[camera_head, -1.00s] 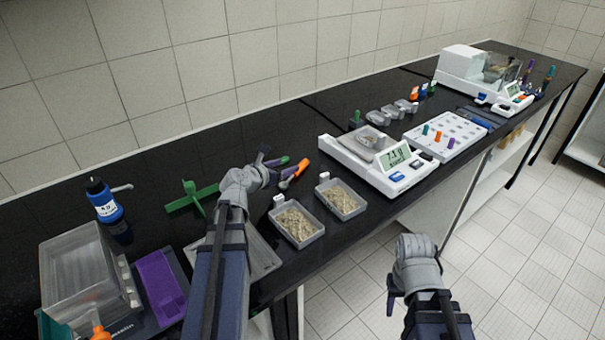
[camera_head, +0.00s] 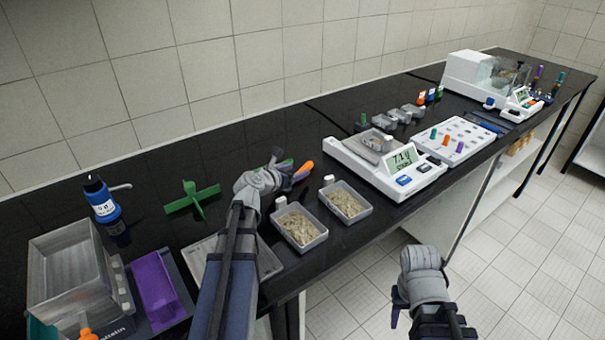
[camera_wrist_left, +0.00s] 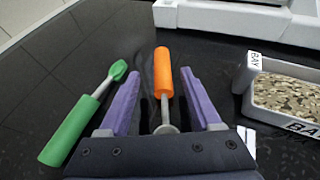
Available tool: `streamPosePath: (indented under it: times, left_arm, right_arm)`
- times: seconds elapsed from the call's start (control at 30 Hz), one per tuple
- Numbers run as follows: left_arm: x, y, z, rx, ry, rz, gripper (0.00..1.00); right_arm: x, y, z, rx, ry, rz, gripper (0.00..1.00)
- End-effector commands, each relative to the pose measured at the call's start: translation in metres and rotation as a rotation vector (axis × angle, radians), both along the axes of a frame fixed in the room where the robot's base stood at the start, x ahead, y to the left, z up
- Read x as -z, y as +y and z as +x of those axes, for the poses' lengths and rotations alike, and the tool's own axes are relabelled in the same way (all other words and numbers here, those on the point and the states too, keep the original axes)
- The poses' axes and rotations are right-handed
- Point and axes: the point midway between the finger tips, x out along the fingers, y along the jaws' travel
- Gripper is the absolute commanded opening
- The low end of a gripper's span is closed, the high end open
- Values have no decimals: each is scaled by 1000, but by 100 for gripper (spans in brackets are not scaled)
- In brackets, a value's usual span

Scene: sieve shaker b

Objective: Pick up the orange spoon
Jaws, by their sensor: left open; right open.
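The orange spoon (camera_wrist_left: 163,75) lies on the black bench, its orange handle pointing away and its metal end toward my wrist in the left wrist view. It also shows in the head view (camera_head: 304,170). My left gripper (camera_wrist_left: 160,88) is open, with one purple finger on each side of the spoon; whether they touch it I cannot tell. In the head view the left gripper (camera_head: 283,168) is over the bench and partly hides the spoon. A green spoon (camera_wrist_left: 72,125) lies just outside the left finger. My right gripper (camera_head: 397,303) is open and empty, over the floor in front of the bench.
Two sample trays (camera_head: 299,229) (camera_head: 347,204) with grainy material stand close to the right of the left gripper. A white balance (camera_head: 385,165) stands beyond.

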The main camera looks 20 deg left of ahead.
Motion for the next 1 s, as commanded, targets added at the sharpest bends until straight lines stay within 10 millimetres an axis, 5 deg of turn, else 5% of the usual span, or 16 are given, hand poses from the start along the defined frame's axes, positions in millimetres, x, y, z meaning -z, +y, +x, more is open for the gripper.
streamPosePath:
  times: [0.3,0.57,1.0]
  left_arm:
    - [16,-8,42,1,0,0,65]
    - [15,-9,44,-1,0,0,65]
    - [15,-9,44,0,0,0,17]
  right_arm:
    - [16,0,0,0,0,0,50]
    - [15,0,0,0,0,0,50]
    - [15,0,0,0,0,0,50]
